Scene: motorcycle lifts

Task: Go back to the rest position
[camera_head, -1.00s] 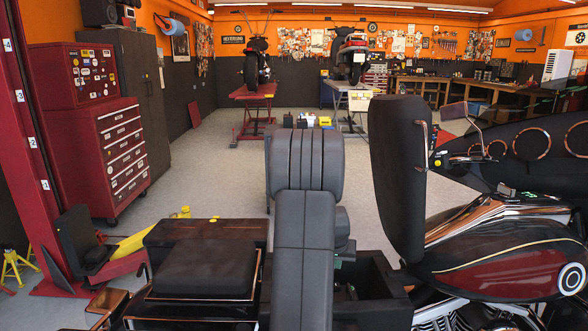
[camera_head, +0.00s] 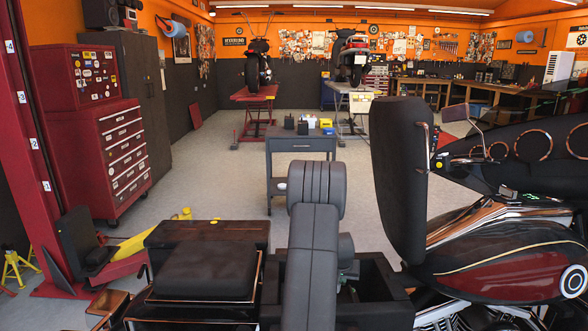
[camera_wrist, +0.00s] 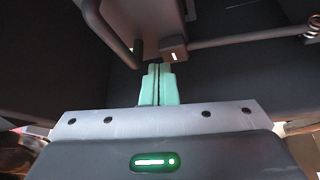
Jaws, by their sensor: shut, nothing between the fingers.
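My gripper (camera_wrist: 158,88) shows in the wrist view with its two pale green fingers together and nothing between them. The fingertips point toward a small dark block (camera_wrist: 173,49) with a light mark. I cannot tell whether they touch it. In the head view, my dark grey arm stands in the middle, leaning slightly right, in front of the motorcycle's open rear part. The fingers are not clearly seen there.
The motorcycle with its dark red tank (camera_head: 490,272) and upright black seat (camera_head: 398,180) is close on the right. A grey cart (camera_head: 301,145) stands behind my arm. A red tool cabinet (camera_head: 120,150) stands left.

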